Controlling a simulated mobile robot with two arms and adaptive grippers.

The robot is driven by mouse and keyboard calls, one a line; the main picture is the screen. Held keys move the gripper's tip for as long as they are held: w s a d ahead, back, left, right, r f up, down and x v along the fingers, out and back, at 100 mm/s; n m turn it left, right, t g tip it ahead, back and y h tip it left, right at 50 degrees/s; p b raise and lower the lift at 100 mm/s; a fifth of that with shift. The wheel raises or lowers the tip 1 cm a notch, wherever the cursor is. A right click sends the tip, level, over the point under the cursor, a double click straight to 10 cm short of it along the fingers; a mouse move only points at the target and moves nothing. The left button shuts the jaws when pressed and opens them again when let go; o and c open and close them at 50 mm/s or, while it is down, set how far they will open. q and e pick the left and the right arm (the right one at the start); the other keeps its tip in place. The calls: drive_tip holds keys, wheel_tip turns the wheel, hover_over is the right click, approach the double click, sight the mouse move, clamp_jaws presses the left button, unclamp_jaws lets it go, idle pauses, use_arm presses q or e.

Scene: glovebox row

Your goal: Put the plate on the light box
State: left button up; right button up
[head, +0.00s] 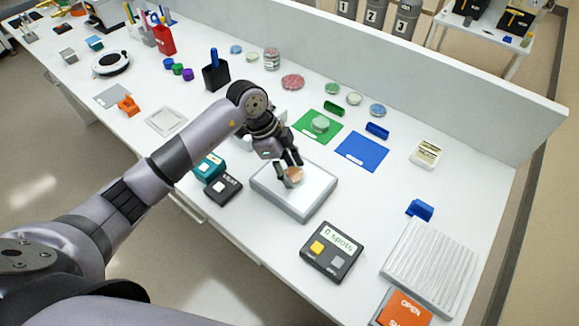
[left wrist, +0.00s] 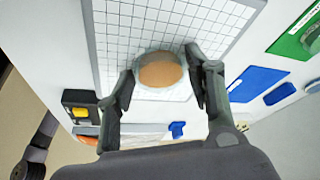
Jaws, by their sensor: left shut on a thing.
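The plate (head: 294,174) is a small round dish with an orange-brown middle and a pale rim. My left gripper (head: 287,170) is shut on it, over the light box (head: 277,207), a white-topped slab with grey sides. In the left wrist view the plate (left wrist: 161,72) sits between the two fingertips (left wrist: 160,77), in front of the light box's gridded top (left wrist: 125,30). I cannot tell whether the plate touches the light box. My right gripper is not in view.
A counter box reading "0 spots" (head: 331,249) stands right of the light box. Dark and teal boxes (head: 223,189) stand to its left. A green mat (head: 318,134) bears a round dish; a blue mat (head: 361,152) lies beside it. A ribbed white panel (head: 431,267) is at the right.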

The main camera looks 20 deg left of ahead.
use_arm(q)
drive_tip(key=shift+f, duration=0.15)
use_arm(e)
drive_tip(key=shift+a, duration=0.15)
use_arm(q)
drive_tip(key=shift+s+f, duration=0.15)
drive_tip(key=shift+f, duration=0.05)
drive_tip(key=o, duration=1.3)
drive_tip(key=shift+f, duration=0.15)
drive_tip(key=shift+c, duration=0.2)
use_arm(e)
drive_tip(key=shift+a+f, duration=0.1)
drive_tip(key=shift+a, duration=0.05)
use_arm(q)
drive_tip(key=shift+r, duration=0.25)
drive_tip(key=b+v, duration=0.2)
drive_tip(key=v, duration=1)
drive_tip(key=shift+r, duration=0.35)
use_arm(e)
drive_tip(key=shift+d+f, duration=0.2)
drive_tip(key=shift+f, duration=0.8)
